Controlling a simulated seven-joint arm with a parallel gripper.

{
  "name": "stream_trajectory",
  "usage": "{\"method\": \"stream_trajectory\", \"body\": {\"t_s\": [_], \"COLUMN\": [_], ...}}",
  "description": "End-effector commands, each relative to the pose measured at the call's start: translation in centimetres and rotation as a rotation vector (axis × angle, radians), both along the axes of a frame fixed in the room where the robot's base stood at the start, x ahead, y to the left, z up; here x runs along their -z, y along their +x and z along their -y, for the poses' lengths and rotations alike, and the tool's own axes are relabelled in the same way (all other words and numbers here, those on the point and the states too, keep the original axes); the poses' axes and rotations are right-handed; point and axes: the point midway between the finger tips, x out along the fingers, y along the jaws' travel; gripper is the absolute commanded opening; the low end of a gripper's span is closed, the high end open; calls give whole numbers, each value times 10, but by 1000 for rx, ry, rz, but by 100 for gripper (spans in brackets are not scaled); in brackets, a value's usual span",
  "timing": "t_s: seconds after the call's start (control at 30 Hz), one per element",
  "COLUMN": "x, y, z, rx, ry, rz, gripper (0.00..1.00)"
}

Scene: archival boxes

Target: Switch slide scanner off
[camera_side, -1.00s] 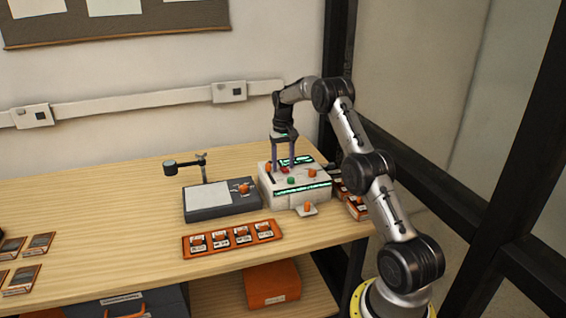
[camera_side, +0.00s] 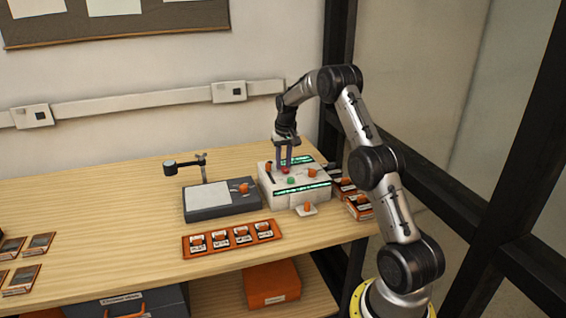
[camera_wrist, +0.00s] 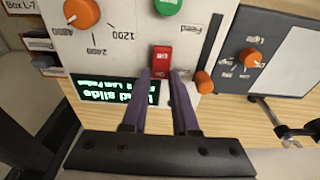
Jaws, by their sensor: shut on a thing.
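The slide scanner (camera_side: 312,196) is a white box with lit green displays, near the right end of the bench. Its red rocker switch (camera_wrist: 162,58) shows in the wrist view, with small lettering on it and a green button (camera_wrist: 168,5) above it. My gripper (camera_side: 284,166) points down onto the scanner's top. In the wrist view its two purple-grey fingers (camera_wrist: 161,75) are drawn close together, with the red switch between their tips. The fingertips hide the switch's lower edges. The scanner's display (camera_wrist: 110,90) is lit with green text, upside down here.
An orange knob (camera_wrist: 82,12) and a small orange lever (camera_wrist: 204,82) stand up from the scanner's top. A dark light-table unit (camera_side: 222,201) is left of it, with an orange slide tray (camera_side: 187,249) in front. Slide boxes (camera_side: 357,207) stand to the right.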

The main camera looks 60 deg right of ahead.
Motion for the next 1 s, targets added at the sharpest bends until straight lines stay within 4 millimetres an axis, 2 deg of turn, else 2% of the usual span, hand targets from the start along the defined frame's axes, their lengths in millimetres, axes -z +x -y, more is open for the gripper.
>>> {"method": "stream_trajectory", "body": {"t_s": [0.4, 0.87, 0.9, 1.0], "x": [-2, -3, -3, -3], "y": [-6, -6, -6, -6], "z": [-5, -5, -5, -5], "rx": [0, 0, 0, 0], "ry": [-166, -195, -195, -194], "rz": [163, 194, 194, 194], "gripper": [0, 0, 31, 49]}}
